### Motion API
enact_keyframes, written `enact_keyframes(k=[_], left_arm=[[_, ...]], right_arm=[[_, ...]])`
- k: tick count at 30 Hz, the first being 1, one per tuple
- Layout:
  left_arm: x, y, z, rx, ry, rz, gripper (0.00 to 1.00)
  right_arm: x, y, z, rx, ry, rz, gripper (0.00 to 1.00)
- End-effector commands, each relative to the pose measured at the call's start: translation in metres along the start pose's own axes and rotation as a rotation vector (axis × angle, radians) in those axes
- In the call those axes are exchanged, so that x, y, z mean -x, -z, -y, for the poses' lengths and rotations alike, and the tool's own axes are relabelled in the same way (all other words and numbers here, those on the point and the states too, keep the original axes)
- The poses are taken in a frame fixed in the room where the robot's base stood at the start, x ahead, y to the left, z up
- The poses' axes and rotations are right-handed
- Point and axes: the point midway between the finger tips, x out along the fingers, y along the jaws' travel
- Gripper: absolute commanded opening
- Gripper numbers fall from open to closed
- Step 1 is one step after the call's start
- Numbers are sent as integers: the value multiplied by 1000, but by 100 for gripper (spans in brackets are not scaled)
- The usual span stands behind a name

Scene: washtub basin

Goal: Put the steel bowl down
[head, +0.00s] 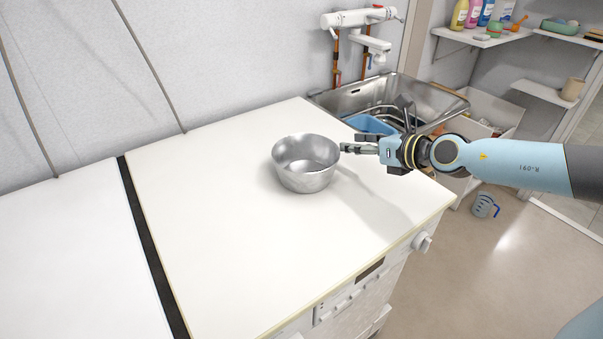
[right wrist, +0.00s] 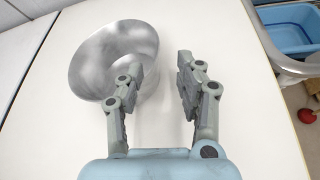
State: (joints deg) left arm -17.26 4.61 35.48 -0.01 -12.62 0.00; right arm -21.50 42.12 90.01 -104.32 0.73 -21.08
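The steel bowl (head: 305,178) sits upright on the white top of the washing machine (head: 230,230) and looks empty. In the right wrist view the bowl (right wrist: 92,62) is at the upper left. My right gripper (head: 345,148) is just to the right of the bowl's rim. In the wrist view its two fingers (right wrist: 165,72) are spread apart with nothing clamped between them. The left finger overlaps the bowl's near right side; I cannot tell whether it touches. The right finger is clear of the bowl. My left gripper is not in view.
A steel sink (head: 365,97) with a blue basin (head: 370,125) stands behind my right gripper, with a white tap (head: 358,18) above. Shelves with bottles (head: 473,14) are at the upper right. The machine top left and front of the bowl is clear. A jug (head: 484,205) is on the floor.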

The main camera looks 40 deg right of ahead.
Motion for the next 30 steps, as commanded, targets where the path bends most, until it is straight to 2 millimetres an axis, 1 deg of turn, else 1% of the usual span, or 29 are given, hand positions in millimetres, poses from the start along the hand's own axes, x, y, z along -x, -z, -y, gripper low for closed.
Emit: enact_keyframes(k=[1,3,6,11,15,18,21,27,28,30], left_arm=[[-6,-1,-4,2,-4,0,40],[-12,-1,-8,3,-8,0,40],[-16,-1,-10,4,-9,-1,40],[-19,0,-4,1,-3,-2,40],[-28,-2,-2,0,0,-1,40],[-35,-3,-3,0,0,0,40],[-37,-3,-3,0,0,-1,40],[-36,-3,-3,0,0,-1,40],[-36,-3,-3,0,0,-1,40],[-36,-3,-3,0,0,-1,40]], right_arm=[[-12,0,0,-4,0,6,36],[-24,1,0,-5,0,6,36],[-35,0,0,-4,0,5,36],[-48,0,-3,-5,-1,5,36],[-71,0,-8,-7,-1,7,36],[-84,1,-7,-6,0,6,36],[-90,0,-8,-5,-1,5,36],[-90,-2,-8,-4,-1,4,36],[-90,-2,-8,-4,-1,4,35],[-90,-2,-8,-4,-1,4,26]])
